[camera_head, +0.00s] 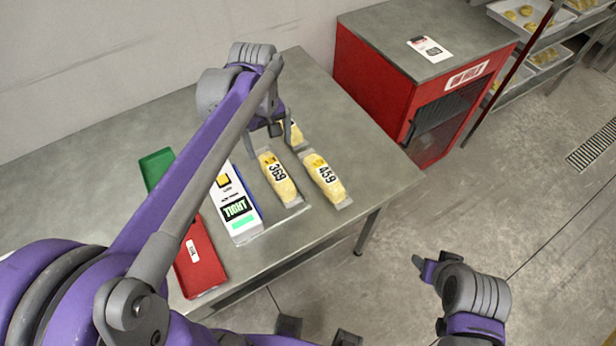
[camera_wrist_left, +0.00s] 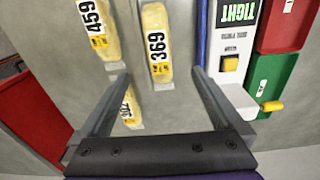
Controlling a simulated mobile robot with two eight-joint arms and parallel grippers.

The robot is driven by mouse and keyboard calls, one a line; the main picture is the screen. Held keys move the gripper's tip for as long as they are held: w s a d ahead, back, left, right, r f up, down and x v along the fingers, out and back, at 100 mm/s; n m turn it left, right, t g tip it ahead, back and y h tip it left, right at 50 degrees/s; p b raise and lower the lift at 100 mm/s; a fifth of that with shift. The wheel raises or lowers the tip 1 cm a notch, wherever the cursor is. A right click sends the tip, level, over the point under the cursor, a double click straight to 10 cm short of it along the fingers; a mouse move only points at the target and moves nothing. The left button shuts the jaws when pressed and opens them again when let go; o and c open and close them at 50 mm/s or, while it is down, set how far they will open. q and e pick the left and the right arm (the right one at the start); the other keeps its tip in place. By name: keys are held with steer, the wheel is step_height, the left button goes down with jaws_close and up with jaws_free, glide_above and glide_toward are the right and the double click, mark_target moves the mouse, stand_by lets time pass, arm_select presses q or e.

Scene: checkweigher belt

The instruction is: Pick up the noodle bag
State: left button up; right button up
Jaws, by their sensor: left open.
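Three yellow noodle bags lie on the grey table. The third bag (camera_head: 293,132) is partly hidden by my left gripper (camera_head: 270,137). In the wrist view this third bag (camera_wrist_left: 131,108) lies beside the left finger, partly covered by it. My left gripper (camera_wrist_left: 160,78) is open and empty, its fingers pointing toward the 369 bag. My right gripper (camera_head: 428,267) is over the floor, its jaw state unclear.
A white checkweigher unit (camera_head: 233,205) with a green-lit display stands left of the bags. A red tray (camera_head: 199,255) and a green tray (camera_head: 156,166) lie farther left. A red cabinet (camera_head: 375,80) stands behind the table at the right. Shelves with trays stand at the far right.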

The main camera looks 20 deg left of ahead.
arm_select(q)
steer(key=w, duration=0.1)
glide_above(275, 169)
steer(key=shift+n, duration=0.3)
steer(key=f, duration=0.5)
steer(key=shift+w+d+f, duration=0.15)
steer(key=shift+w, duration=0.15)
steer(key=f, duration=0.5)
steer(key=shift+s+f, duration=0.3)
jaws_close()
